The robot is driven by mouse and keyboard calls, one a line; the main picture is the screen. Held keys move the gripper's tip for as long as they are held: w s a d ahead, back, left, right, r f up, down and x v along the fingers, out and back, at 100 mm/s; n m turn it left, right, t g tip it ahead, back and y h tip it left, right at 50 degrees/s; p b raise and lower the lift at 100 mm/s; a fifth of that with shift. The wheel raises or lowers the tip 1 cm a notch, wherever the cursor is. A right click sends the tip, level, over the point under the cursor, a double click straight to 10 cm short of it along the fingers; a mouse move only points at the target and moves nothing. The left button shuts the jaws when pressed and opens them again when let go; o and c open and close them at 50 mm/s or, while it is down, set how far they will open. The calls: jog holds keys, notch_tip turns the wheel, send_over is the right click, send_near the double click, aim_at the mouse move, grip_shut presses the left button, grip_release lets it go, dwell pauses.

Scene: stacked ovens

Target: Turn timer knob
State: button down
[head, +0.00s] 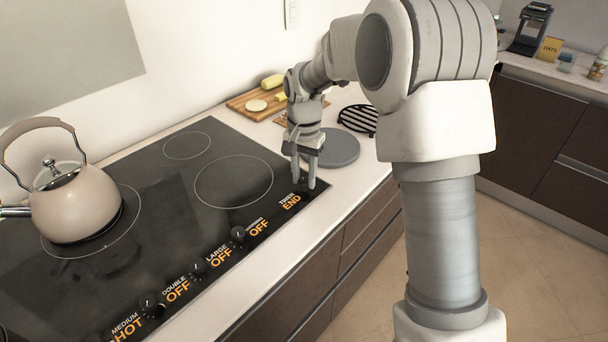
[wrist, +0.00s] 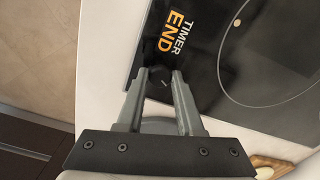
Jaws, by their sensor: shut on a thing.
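The timer knob is a small black knob at the right end of the black cooktop (head: 150,168), beside the label "TIMER END" (head: 290,201). In the wrist view the timer knob (wrist: 157,77) shows between my fingertips, dark against the dark glass. My gripper (head: 304,184) points down at the cooktop's right corner, its fingers shut on the timer knob. In the wrist view my gripper (wrist: 160,72) has one finger on each side of the knob. In the head view the fingers hide most of the knob.
Several other knobs (head: 238,234) line the cooktop's front edge. A kettle (head: 78,200) stands on the left burner. A grey round plate (head: 338,148), a black trivet (head: 358,119) and a cutting board with food (head: 240,105) lie beyond the cooktop, near my gripper.

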jog(key=shift+r, duration=0.1)
jog(key=shift+n+p, duration=0.55)
jog(key=shift+n, duration=0.55)
jog(key=shift+n+p, duration=0.55)
jog(key=shift+n, duration=1.15)
jog(key=c, duration=0.6)
grip_release()
jog(key=shift+o, duration=0.2)
